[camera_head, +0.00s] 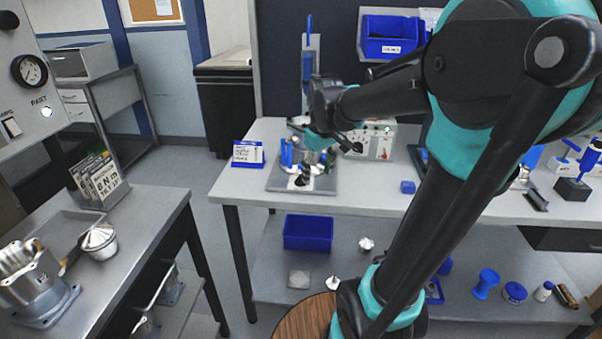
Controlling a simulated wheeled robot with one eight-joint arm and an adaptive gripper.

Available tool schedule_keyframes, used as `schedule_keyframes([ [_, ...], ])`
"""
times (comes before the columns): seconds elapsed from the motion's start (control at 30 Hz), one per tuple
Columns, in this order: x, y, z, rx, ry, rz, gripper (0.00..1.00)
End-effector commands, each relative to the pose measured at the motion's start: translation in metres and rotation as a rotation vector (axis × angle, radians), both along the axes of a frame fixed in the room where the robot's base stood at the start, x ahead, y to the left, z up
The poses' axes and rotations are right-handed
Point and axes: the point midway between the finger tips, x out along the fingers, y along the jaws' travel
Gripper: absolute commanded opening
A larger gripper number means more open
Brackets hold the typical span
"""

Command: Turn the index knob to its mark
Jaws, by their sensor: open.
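A fixture on a grey square plate (273,184) stands on the back workbench, left of its middle. It has blue upright pins (287,153) and pale and dark parts in the centre. My gripper (308,169) is over this fixture, at the end of my arm, which reaches in from the right. It is open, but its fingers are small and blend with the dark fixture parts. I cannot pick out the index knob or its mark; my wrist and gripper cover much of the fixture. I cannot tell whether the fingers touch anything.
A blue-and-white sign (248,154) stands left of the plate. A grey control box (374,142) stands behind right, and a small blue block (407,187) lies right. A blue bin (307,233) is on the lower shelf. A left bench (150,215) holds metal housings.

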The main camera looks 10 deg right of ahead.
Motion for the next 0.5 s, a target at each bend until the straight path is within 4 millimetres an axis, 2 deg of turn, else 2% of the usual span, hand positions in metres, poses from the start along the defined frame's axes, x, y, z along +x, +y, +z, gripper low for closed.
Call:
schedule_keyframes([
  [0.03,0.019,0.008,0.024,-0.011,0.028,0.069,0.59],
  [0.2,0.058,0.026,0.089,-0.039,0.111,0.280,0.59],
  [0.3,0.068,0.034,0.112,-0.045,0.141,0.359,0.59],
  [0.37,0.072,0.036,0.121,-0.048,0.154,0.390,0.59],
  [0.5,0.075,0.038,0.125,-0.049,0.164,0.417,0.59],
])
